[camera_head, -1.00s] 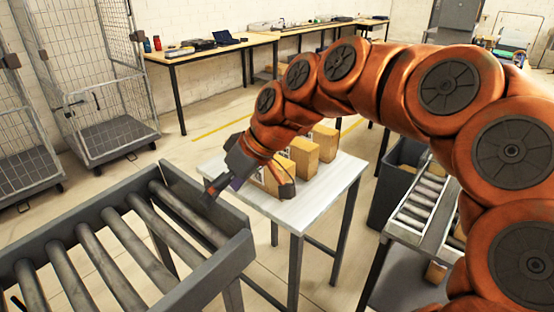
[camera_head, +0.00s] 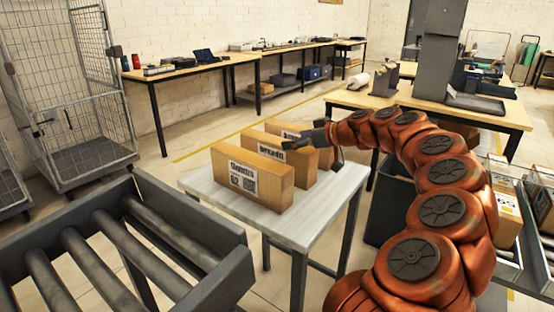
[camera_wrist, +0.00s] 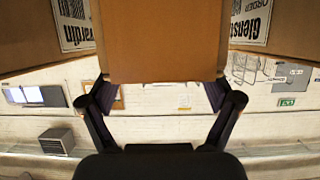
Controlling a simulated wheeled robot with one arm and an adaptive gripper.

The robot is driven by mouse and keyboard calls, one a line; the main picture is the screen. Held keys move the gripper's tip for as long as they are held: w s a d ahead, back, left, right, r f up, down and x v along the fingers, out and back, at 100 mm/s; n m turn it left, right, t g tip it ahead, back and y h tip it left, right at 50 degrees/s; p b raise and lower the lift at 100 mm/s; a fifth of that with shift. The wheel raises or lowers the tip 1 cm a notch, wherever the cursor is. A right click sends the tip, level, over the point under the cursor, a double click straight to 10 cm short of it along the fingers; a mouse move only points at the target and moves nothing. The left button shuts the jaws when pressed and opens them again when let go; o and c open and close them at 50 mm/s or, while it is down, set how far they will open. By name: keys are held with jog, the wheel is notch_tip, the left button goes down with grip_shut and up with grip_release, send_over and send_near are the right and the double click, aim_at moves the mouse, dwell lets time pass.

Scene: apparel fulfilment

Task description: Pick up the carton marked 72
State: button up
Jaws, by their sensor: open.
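Three brown cartons stand in a row on a small white table (camera_head: 330,208). The front carton (camera_head: 255,183) has a white label with a code square and a number that looks like 62. The middle carton (camera_head: 303,172) and the back carton (camera_head: 290,134) are partly hidden, and I cannot read their numbers. My gripper (camera_head: 313,150) is open at the right end of the rear cartons. In the wrist view, a plain carton face (camera_wrist: 160,40) fills the space between the fingers, with a labelled carton on each side. I cannot tell whether the fingers touch it.
A roller conveyor (camera_head: 190,225) lies at the front left. A wire cage trolley (camera_head: 75,110) stands behind it. Long benches run along the back wall. At the right are a packing table (camera_head: 400,98) and another carton (camera_head: 507,215). The right strip of the white table is clear.

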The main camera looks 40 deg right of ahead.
aim_at(277, 157)
jog(key=shift+x, duration=2.65)
jog(key=shift+a+r, duration=0.1)
jog(key=shift+a, duration=0.05)
jog(key=shift+c, duration=0.3)
grip_shut()
